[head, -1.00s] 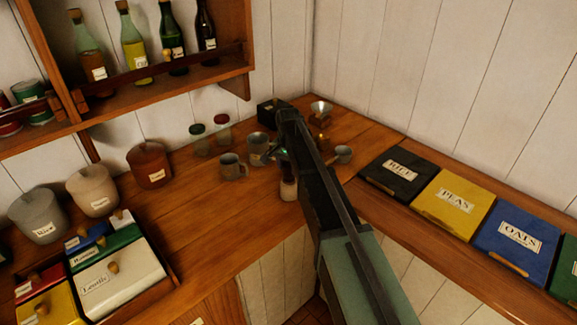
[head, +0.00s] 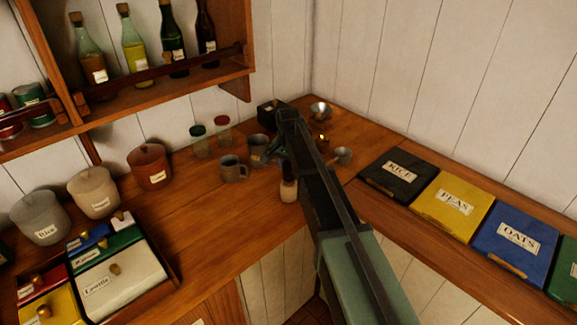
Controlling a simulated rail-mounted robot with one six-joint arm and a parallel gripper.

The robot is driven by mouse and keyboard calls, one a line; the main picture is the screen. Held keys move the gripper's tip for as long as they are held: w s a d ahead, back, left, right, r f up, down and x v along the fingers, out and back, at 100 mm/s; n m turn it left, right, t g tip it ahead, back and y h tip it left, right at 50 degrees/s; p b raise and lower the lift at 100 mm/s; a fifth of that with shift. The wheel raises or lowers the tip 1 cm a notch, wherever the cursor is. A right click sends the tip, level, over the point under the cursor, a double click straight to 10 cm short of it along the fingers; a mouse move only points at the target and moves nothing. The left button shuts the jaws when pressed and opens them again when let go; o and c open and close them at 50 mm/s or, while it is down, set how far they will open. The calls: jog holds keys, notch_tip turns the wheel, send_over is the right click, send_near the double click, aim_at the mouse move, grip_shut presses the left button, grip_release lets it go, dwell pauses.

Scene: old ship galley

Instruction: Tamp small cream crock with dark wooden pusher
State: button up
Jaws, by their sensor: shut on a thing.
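The small cream crock (head: 289,191) stands on the wooden counter near its front edge, just left of my forearm. My gripper (head: 283,160) is above it, small and partly hidden by my own arm. It is shut on a dark, narrow thing, which looks like the dark wooden pusher (head: 288,175), held over the crock's mouth. I cannot tell how far the pusher's lower end is inside the crock.
Grey mugs (head: 234,169) and lidded jars (head: 198,141) stand to the left and behind. A metal scoop or cup (head: 342,155) and a funnel (head: 320,111) are to the right. Bare counter (head: 200,215) lies left of the crock.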

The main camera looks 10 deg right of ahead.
notch_tip(320, 180, up, 6)
jog(key=p, duration=0.5)
jog(key=shift+f, duration=0.2)
